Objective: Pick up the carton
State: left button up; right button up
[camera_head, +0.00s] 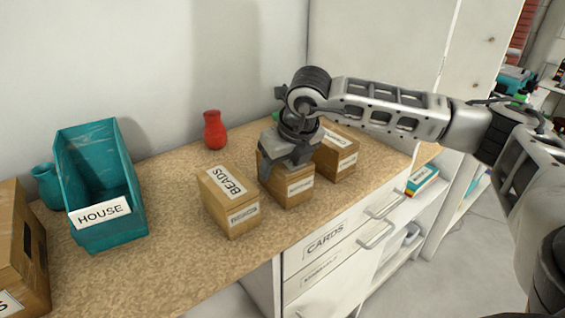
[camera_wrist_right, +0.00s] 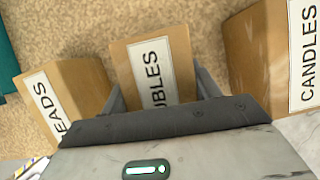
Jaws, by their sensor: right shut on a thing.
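My right gripper (camera_head: 290,160) comes down from above onto the middle carton (camera_head: 290,192) of three on the wooden counter. Its fingers are shut on two opposite sides of this brown carton. In the right wrist view the held carton (camera_wrist_right: 150,65) sits between the fingers, its white label partly hidden and reading "UBLES" at the end. I cannot tell whether it is clear of the counter. The carton labelled BEADS (camera_head: 229,200) stands to its left. The carton labelled CANDLES (camera_wrist_right: 262,60) stands on the other side, behind it to the right in the head view (camera_head: 337,152). My left gripper is out of view.
A teal bin labelled HOUSE (camera_head: 100,190), a small teal vase (camera_head: 46,187) and a large carton (camera_head: 20,255) stand at the left. A red vase (camera_head: 214,131) is near the wall. Drawers labelled CARDS (camera_head: 325,243) are below the counter (camera_head: 180,265), whose front is clear.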

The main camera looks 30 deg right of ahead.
notch_tip(320, 180, up, 4)
jog(key=shift+s+f+b, duration=0.1)
jog(key=shift+s+b, duration=0.05)
jog(key=shift+b, duration=0.45)
jog(key=s+r, duration=0.3)
jog(key=r, duration=0.1)
jog(key=shift+s+d+r+b, duration=0.1)
jog(key=shift+s+d+b, duration=0.05)
jog(key=shift+s+b, duration=0.2)
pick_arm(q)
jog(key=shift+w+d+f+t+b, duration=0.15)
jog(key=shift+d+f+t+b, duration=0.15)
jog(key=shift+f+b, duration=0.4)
pick_arm(e)
jog(key=s+r, duration=0.5)
jog(key=s, duration=0.5)
jog(key=shift+d, duration=0.3)
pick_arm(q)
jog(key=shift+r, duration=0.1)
